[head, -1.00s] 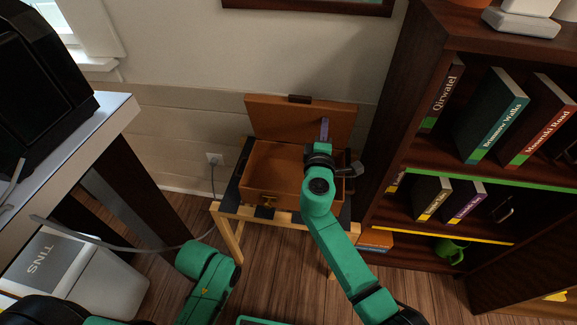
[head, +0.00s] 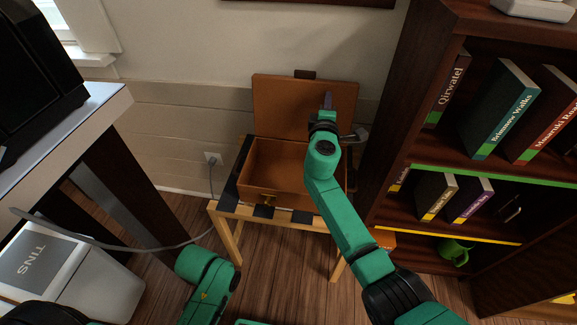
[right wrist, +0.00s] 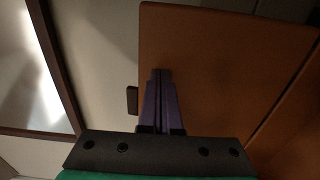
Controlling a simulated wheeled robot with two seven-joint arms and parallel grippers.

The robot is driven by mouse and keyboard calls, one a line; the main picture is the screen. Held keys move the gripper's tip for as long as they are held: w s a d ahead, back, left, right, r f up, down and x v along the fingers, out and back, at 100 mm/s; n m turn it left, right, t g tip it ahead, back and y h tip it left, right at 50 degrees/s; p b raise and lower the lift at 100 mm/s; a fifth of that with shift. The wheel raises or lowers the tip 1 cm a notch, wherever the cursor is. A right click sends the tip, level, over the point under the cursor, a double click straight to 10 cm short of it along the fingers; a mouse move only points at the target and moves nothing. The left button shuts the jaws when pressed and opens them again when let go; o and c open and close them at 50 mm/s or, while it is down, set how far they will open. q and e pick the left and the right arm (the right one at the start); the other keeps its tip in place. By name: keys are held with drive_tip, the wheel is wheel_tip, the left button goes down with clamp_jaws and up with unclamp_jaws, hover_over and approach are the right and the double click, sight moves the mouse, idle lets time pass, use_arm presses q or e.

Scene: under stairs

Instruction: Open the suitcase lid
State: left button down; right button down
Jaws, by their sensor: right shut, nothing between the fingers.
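The brown suitcase (head: 277,168) stands on a small table with its lid (head: 290,105) raised and leaning back near the wall. The inside of the box looks empty, though its right part is hidden by my arm. A dark handle shows at the lid's top edge. My right gripper (head: 327,101) is shut and empty, in front of the lid's right half. In the right wrist view, its purple fingers (right wrist: 161,90) are together over the orange-brown lid (right wrist: 215,65); I cannot tell if they touch it. My left arm shows at the bottom, but its gripper is not in view.
The small wooden table (head: 228,210) carries the suitcase. A dark bookshelf (head: 400,130) stands close on the right. A desk (head: 95,118) and a white bin (head: 75,275) are at the left. A grey cable (head: 160,247) runs to the wall outlet.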

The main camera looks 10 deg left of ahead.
drive_tip(key=shift+r, duration=0.1)
drive_tip(key=s+p, duration=0.5)
drive_tip(key=s, duration=0.9)
